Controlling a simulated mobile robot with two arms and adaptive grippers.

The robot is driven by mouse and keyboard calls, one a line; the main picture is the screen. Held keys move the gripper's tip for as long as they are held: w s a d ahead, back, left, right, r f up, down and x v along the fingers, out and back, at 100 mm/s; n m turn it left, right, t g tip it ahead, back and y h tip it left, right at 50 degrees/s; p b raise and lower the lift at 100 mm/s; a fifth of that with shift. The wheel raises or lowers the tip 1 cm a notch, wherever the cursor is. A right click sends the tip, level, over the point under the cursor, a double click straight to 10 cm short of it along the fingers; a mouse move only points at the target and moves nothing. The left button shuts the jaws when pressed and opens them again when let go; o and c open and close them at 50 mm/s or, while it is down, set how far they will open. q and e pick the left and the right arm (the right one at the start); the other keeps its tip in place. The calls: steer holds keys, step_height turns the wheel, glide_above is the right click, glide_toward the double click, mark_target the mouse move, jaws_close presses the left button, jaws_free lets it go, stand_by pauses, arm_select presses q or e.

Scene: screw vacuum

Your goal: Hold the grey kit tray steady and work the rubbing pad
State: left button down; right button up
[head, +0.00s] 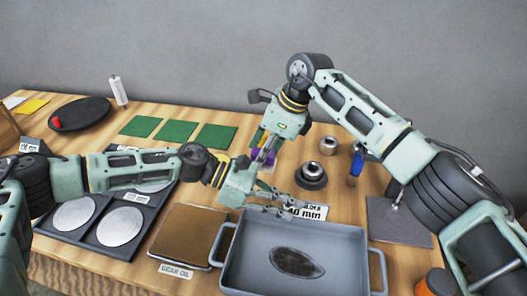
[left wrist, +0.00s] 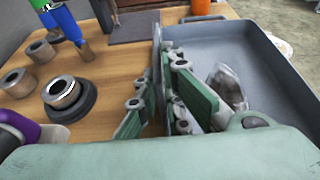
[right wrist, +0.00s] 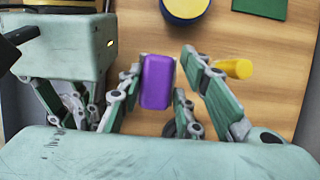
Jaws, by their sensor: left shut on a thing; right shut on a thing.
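The grey kit tray (head: 345,240) stands at the table's front, with a dark oval patch (head: 297,262) on its floor. My left gripper (head: 283,207) is at its back rim. In the left wrist view my left gripper's fingers (left wrist: 165,75) straddle the tray wall, shut on it. My right gripper (head: 264,158) is behind the tray, above the table. In the right wrist view it is shut on a purple block (right wrist: 157,82), which I take as the rubbing pad. In the head view the fingers hide most of the block.
Metal rings (head: 311,172) and a blue-handled tool (head: 356,163) stand behind the grey tray. Green squares (head: 178,131) lie at the back. My arms nearly meet above the table's middle.

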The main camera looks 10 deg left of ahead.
steer(key=shift+r, duration=0.2)
steer(key=shift+c, duration=0.4)
steer(key=s+d+r+m, duration=0.1)
steer(key=s+r, duration=0.3)
steer(key=r, duration=0.3)
steer(key=s+d+r+m, duration=0.1)
steer(key=s+d+r, duration=0.1)
steer(key=s+r, duration=0.35)
steer(key=shift+s+d+f+n, duration=0.35)
steer(key=shift+s+d+f, duration=1.55)
steer(key=shift+f, duration=1.55)
steer(key=shift+s+d+f+n, duration=0.3)
steer(key=shift+s+d+f, duration=1.6)
steer(key=shift+f, duration=1.6)
steer(key=shift+s+d+f+n, duration=0.35)
steer(key=shift+s+d+f, duration=1)
steer(key=shift+d+f, duration=1.6)
steer(key=a+f, duration=0.2)
steer(key=shift+a+f, duration=0.15)
steer(key=shift+f, duration=0.15)
steer(key=shift+a, duration=2.55)
steer(key=shift+d, duration=2.8)
steer(key=shift+v, duration=1.2)
steer(key=shift+a+r, duration=0.1)
steer(key=shift+r, duration=2.85)
steer(key=shift+a, duration=0.1)
